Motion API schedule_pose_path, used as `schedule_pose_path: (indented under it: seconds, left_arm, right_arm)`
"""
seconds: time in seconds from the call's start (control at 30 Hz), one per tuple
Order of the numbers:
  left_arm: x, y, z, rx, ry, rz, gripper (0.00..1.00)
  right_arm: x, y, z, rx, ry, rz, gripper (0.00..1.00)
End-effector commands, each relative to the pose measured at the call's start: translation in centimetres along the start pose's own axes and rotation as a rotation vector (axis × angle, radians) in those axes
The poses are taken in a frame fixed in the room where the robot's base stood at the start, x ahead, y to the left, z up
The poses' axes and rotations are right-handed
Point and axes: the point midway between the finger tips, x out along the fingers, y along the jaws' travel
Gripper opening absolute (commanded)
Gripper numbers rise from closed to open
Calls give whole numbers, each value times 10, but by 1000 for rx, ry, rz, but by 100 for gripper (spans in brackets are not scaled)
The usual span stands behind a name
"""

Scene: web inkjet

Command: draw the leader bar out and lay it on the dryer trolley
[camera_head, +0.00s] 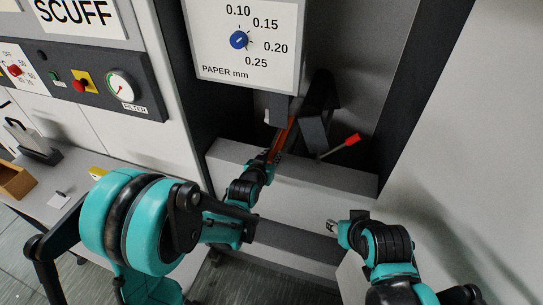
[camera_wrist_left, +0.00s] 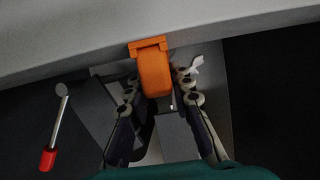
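A long orange bar (camera_head: 283,138) lies in the dark recess under the paper dial; I take it for the leader bar, though no label shows. Its blocky orange end (camera_wrist_left: 153,70) is in the middle of the left wrist view. My left gripper (camera_head: 271,156) reaches into the recess at the bar's near end. In the left wrist view the fingers (camera_wrist_left: 158,88) are apart, one on each side of the orange end, with small gaps visible. My right gripper (camera_head: 333,227) is in front of the grey ledge, away from the bar; its opening is unclear. I cannot identify the dryer trolley.
A red-handled lever (camera_head: 342,146) sticks out right of the bar. A grey ledge (camera_head: 320,190) crosses below the recess, and dark walls flank it. A worktop (camera_head: 45,205) at the left carries a wooden box (camera_head: 16,180). A pale panel stands at the right.

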Motion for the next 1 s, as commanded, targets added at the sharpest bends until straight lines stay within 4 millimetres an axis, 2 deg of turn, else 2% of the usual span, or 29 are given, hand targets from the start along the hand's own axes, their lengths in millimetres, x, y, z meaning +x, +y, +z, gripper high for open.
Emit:
schedule_pose_path:
  seconds: [0.23, 1.0]
  left_arm:
    - [-3, 0, 2, 0, -1, 0, 0]
    - [-33, 0, 14, 0, -1, 0, 0]
  right_arm:
    - [0, 0, 0, 0, 0, 0, 40]
    - [4, 0, 3, 0, 0, 0, 40]
